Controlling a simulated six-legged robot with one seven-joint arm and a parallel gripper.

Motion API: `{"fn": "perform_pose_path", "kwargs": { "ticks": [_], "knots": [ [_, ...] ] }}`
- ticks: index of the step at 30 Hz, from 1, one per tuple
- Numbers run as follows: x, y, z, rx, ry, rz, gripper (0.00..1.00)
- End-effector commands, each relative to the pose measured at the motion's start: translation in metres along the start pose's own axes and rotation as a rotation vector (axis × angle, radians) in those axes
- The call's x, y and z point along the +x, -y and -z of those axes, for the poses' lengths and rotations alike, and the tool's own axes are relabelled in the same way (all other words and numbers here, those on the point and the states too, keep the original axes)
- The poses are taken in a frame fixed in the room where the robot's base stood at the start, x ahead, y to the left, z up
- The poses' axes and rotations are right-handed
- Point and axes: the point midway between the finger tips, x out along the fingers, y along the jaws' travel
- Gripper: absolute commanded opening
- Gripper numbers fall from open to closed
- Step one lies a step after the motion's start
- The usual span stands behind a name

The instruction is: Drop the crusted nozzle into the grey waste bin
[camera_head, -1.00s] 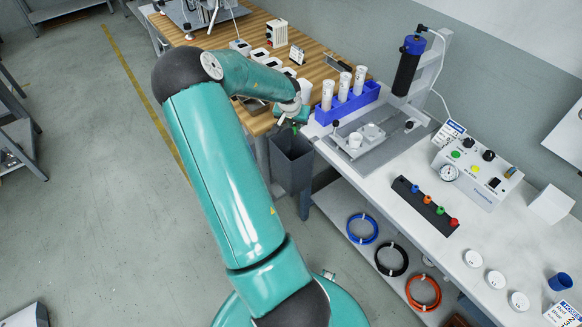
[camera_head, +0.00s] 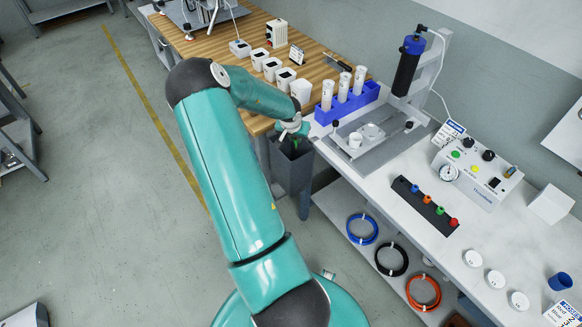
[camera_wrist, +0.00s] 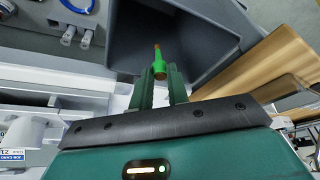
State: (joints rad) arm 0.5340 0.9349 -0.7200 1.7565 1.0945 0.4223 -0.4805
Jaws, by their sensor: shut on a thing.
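The crusted nozzle (camera_wrist: 159,66) is a small green piece with a brownish tip, seen in the wrist view. My gripper (camera_wrist: 158,78) is shut on it, one finger on each side, with the tip pointing away from the jaws. The grey waste bin (camera_head: 291,170) hangs at the end of the white bench in the head view. In the wrist view the bin's dark open inside (camera_wrist: 165,30) lies behind the nozzle. My gripper (camera_head: 294,143) is over the bin mouth in the head view.
A blue rack (camera_head: 347,108) with white cartridges stands close to the right of the bin. The wooden bench (camera_head: 262,30) with several small white boxes lies behind. A dark strip with coloured nozzles (camera_head: 425,205) lies on the white bench (camera_head: 400,165).

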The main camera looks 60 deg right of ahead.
Motion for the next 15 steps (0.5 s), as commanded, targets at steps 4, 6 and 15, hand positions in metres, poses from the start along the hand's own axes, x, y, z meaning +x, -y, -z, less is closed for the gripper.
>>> {"fn": "perform_pose_path", "kwargs": {
  "ticks": [4,6,15],
  "knots": [
    [-0.0002,0.0002,0.0001,0.0,0.0,0.0,0.42],
    [-0.0002,0.0002,0.0001,0.0,0.0,0.0,0.42],
    [-0.0049,0.001,0.0006,0.0,-0.001,0.002,0.42]
  ]
}}
